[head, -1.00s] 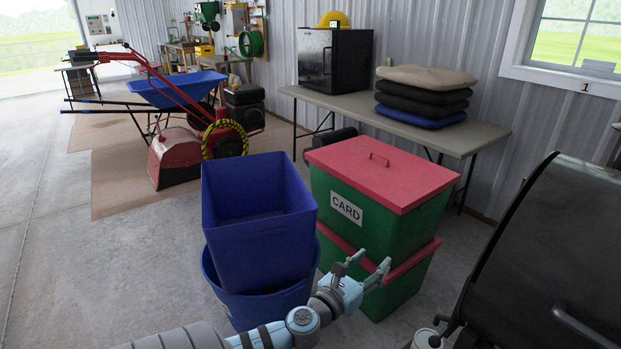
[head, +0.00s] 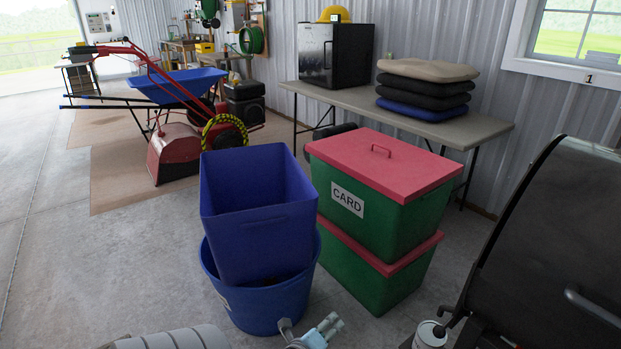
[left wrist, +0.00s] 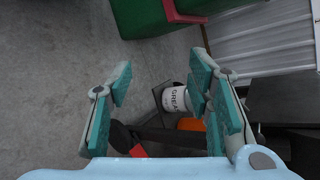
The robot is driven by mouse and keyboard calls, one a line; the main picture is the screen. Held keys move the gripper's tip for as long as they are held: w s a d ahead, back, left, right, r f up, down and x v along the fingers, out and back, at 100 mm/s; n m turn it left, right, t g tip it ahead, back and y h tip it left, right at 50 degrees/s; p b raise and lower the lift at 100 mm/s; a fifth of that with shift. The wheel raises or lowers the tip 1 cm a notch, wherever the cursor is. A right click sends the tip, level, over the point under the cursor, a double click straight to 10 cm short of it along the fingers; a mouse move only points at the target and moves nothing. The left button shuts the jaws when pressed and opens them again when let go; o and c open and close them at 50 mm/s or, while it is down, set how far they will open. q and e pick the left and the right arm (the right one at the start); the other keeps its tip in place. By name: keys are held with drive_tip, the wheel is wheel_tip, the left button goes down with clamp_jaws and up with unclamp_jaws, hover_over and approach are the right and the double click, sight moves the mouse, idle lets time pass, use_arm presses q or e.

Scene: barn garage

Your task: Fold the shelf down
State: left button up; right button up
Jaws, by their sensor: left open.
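A black barbecue grill (head: 560,240) with a rounded lid and a grey handle stands at the right of the head view. A white can stands low at its left side. In the left wrist view, the can reads "GREA..." (left wrist: 174,101), next to a dark flat surface that may be the shelf (left wrist: 153,97); my fingers partly hide this area. My left gripper (head: 327,328) is at the bottom of the head view, left of the can and apart from it. In the left wrist view its teal fingers (left wrist: 160,88) are spread with nothing held. My right gripper is out of view.
Stacked green bins with red lids (head: 385,165) and stacked blue bins (head: 255,215) stand ahead of my left arm. A table (head: 450,130) with cushions and a black box is by the wall. An orange item (left wrist: 191,124) shows beside the can.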

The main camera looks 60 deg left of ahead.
use_arm(q)
drive_tip(key=s+d+f+n+g+b, duration=0.1)
drive_tip(key=s+f+n, duration=0.2)
drive_tip(key=f, duration=0.4)
drive_tip(key=s+d+f+n+g+h+b, duration=0.1)
drive_tip(key=s+d+f+n+g, duration=0.1)
drive_tip(key=s+f+n, duration=0.2)
wheel_tip(320, 180, down, 3)
drive_tip(key=shift+d+f+n+g, duration=0.15)
drive_tip(key=shift+n+g, duration=0.15)
drive_tip(key=shift+n, duration=0.6)
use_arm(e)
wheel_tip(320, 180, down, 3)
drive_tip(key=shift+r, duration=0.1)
use_arm(q)
drive_tip(key=shift+w, duration=0.1)
